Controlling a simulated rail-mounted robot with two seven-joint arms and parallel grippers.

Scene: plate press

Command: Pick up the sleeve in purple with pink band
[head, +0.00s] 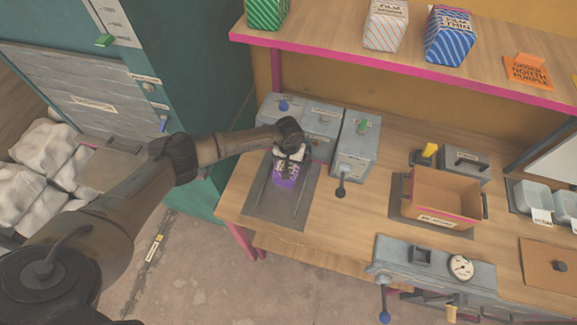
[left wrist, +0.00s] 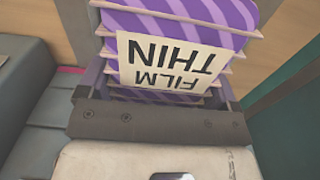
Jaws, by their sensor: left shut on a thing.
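The purple sleeve (head: 285,178) is in my left gripper (head: 290,155), above the dark grey plate with rails (head: 265,208) at the left of the bench. I cannot tell whether it touches the plate. In the left wrist view the sleeve (left wrist: 195,18) has purple wavy stripes, pale pinkish ridges and a cream label reading FILM THIN, upside down. The fingers of the left gripper (left wrist: 158,88) close on its two sides. The gripper and wrist hide part of the sleeve in the head view. My right gripper is not in view.
A grey unit with a blue knob (head: 284,105) stands behind the plate, and a lever box (head: 355,150) stands to its right. An orange-brown box (head: 440,190) is farther right. A pink-edged shelf (head: 345,58) with striped sleeves overhangs the back. Bare wood lies right of the plate.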

